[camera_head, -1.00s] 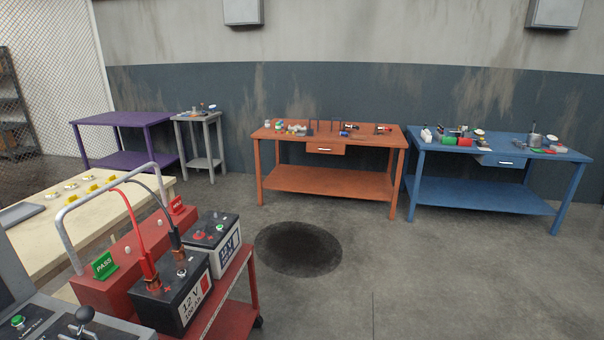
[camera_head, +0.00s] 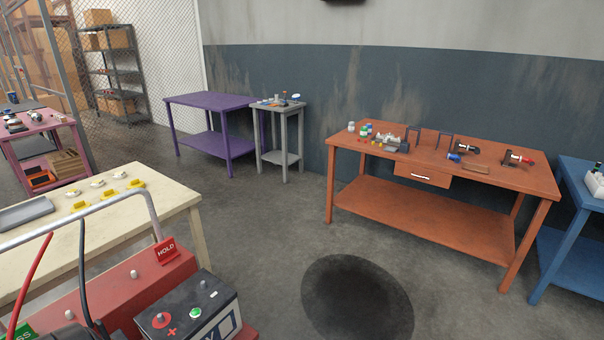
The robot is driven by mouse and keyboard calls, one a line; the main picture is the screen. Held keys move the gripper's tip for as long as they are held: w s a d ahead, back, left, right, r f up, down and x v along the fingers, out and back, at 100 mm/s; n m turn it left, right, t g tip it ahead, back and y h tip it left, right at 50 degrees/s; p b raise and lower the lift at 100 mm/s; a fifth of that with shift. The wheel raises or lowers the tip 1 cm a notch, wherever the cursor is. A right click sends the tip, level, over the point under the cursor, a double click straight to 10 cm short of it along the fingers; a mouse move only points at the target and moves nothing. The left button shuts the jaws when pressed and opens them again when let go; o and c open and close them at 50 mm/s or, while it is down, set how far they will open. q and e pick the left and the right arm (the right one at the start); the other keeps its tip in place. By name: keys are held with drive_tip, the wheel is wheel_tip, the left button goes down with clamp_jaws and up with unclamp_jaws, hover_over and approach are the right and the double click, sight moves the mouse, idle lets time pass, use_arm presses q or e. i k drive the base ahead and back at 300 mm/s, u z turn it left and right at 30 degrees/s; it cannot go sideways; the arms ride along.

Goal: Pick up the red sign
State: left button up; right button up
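The red sign (camera_head: 165,250) is a small upright plate with white lettering that reads HOLD. It stands on the far end of the red cart top (camera_head: 120,292), just behind a battery (camera_head: 190,312) and beside the foot of the grey handle rail (camera_head: 150,205). It is upright and nothing covers its face. Neither of my grippers shows in the head view.
A cream table (camera_head: 180,205) with yellow and white parts stands just behind the cart. An orange workbench (camera_head: 490,168) is at the right, a blue bench (camera_head: 560,250) beyond it. A purple table (camera_head: 215,103) and small grey table (camera_head: 280,112) stand at the back. Open floor lies between.

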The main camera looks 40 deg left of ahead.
sight(166, 251)
drive_tip(key=i, duration=3.05)
drive_tip(key=u, duration=2.95)
